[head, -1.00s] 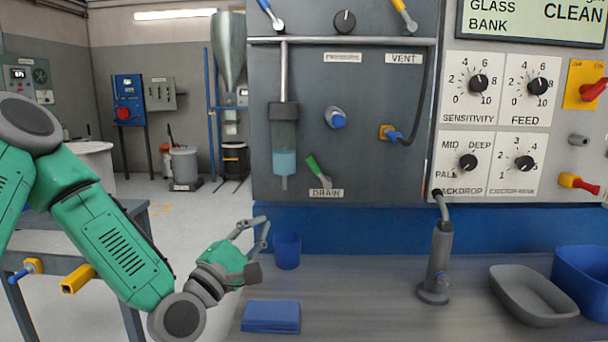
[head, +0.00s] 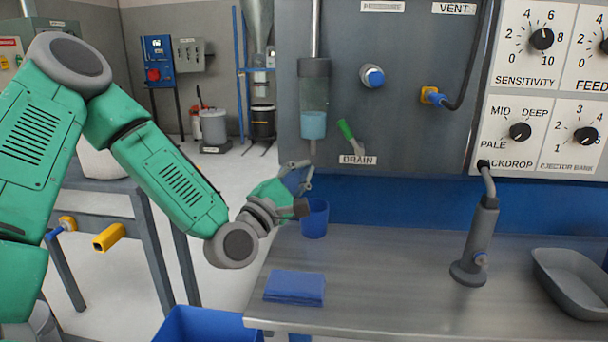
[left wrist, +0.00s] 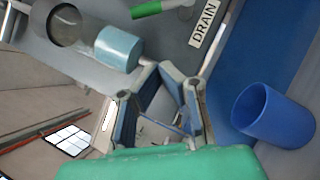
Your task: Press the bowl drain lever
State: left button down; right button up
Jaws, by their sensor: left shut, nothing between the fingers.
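The drain lever (head: 346,130) has a green handle and sits tilted on the grey panel, just above the DRAIN label (head: 357,160). Its green end (left wrist: 152,8) shows at the top edge of the left wrist view, partly cut off. Left of it hangs the filter bowl (head: 313,95), a grey cylinder with a light blue lower part. My left gripper (head: 306,175) is shut and empty, below and left of the lever and apart from it. In the left wrist view its fingers (left wrist: 167,75) point towards the bowl's lower end. My right gripper is not in view.
A blue cup (head: 315,219) stands on the bench close to my left gripper. A folded blue cloth (head: 295,287) lies nearer the front. A grey stand (head: 478,240) and a grey tray (head: 575,285) are further right. The bench middle is clear.

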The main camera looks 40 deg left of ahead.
aim_at(349, 134)
pick_arm(q)
jog(key=w+d+r, duration=0.2)
jog(key=w+r, duration=0.2)
jog(key=w, duration=0.4)
jog(key=shift+d+b, duration=0.2)
jog(key=shift+b, duration=0.15)
jog(key=shift+a, duration=0.25)
jog(key=w+d+r+m+g+p, duration=0.2)
jog(key=d+m+g+p, duration=0.3)
jog(key=m+p, duration=0.7)
jog(key=shift+w+d+r+g+p, duration=0.15)
jog(key=shift+w+r+g+p, duration=0.85)
jog(key=shift+p, duration=2.95)
jog(key=shift+s+f+g, duration=0.4)
jog(key=shift+s, duration=0.2)
